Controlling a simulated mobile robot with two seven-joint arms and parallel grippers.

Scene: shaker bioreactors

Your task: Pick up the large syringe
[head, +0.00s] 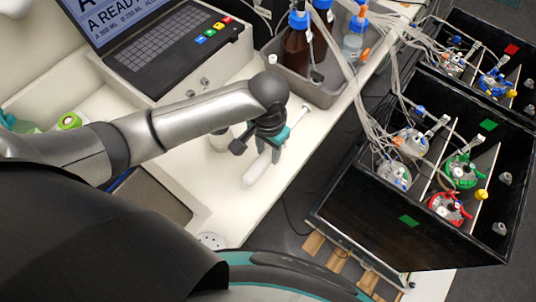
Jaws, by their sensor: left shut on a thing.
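The large syringe (257,168) is a white, translucent tube lying slantwise near the front edge of the white bench. Its thin plunger end (301,116) points up and to the right. My left gripper (271,147) reaches down over the syringe's middle and is shut on it. The gripper hides the part between its fingers. I cannot tell whether the syringe touches the bench. My right gripper does not show.
A grey tray (327,95) with brown bottles (296,48) stands behind. A laptop (150,35) is at the back left. Black shaker boxes (350,200) with tubed vessels stand across a floor gap on the right. A sink (150,205) lies at the left.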

